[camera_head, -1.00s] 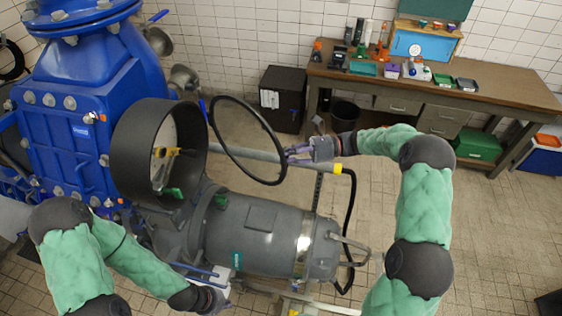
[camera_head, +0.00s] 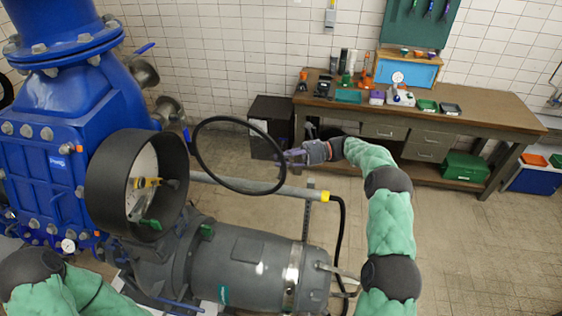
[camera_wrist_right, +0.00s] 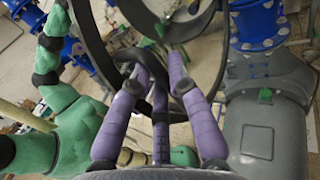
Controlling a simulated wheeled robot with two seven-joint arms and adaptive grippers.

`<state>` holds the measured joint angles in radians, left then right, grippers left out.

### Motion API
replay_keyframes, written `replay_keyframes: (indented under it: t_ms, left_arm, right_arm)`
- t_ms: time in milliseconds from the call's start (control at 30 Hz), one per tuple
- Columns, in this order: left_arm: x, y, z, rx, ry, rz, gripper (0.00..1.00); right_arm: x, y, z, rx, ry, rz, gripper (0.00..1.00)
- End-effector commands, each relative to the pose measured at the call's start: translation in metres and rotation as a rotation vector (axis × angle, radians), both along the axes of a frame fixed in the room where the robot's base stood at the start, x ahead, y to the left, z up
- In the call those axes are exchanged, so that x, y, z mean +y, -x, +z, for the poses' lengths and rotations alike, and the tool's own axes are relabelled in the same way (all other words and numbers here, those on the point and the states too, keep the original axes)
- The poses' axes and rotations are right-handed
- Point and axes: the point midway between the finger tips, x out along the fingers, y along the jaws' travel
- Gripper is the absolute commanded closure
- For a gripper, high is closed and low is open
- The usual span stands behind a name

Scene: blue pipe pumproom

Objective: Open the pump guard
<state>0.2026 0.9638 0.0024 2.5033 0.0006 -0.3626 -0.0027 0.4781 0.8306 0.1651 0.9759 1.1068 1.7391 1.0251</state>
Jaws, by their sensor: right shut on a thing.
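The pump guard is a dark round housing (camera_head: 105,185) at the left, with its open mouth facing right; a yellow part (camera_head: 147,183) shows inside. Its ring-shaped cover (camera_head: 222,119) stands swung away from the mouth, its left side near a small blue piece by the housing. My right gripper (camera_head: 287,155) is shut on the right side of the cover's rim. In the right wrist view its purple fingers (camera_wrist_right: 158,80) close around the black rim. My left arm shows at the lower left, but its gripper is out of view.
A grey motor (camera_head: 245,265) lies below the cover, with a grey pipe (camera_head: 265,188) behind it. A blue pump body (camera_head: 45,150) fills the left. A workbench (camera_head: 440,115) and a dark cabinet (camera_head: 270,125) stand at the back.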

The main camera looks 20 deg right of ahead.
Motion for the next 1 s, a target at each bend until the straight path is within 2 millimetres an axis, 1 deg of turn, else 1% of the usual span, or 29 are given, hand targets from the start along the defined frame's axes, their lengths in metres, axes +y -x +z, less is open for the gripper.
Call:
replay_keyframes:
  t_ms: [267,300,333,367,633,767,867,1000]
  left_arm:
    - [0.0,0.0,0.0,0.0,0.0,0.0,1.0]
    - [0.0,0.0,0.0,0.0,0.0,0.0,1.0]
    - [0.0,0.0,0.0,0.0,0.0,0.0,1.0]
    - [0.0,0.0,0.0,0.0,0.0,0.0,1.0]
    - [0.0,0.0,0.0,0.0,0.0,0.0,1.0]
    - [0.0,0.0,0.0,0.0,0.0,0.0,1.0]
    - [0.0,0.0,0.0,0.0,0.0,0.0,1.0]
    - [0.0,0.0,0.0,0.0,0.0,0.0,1.0]
  right_arm:
    - [-0.001,0.0,0.001,-0.001,0.0,-0.001,1.0]
    - [-0.001,0.0,0.001,-0.001,0.0,-0.001,0.71]
    - [-0.001,0.0,0.001,-0.001,0.0,-0.001,0.62]
    - [0.0,0.0,0.001,-0.001,0.0,-0.001,0.57]
    - [0.0,0.0,0.0,-0.001,0.0,0.0,0.57]
    - [-0.004,0.0,0.0,-0.001,0.0,-0.001,0.57]
    - [-0.014,0.001,-0.001,0.0,0.0,-0.002,0.57]
    - [-0.039,0.004,-0.001,-0.001,0.0,-0.003,0.57]
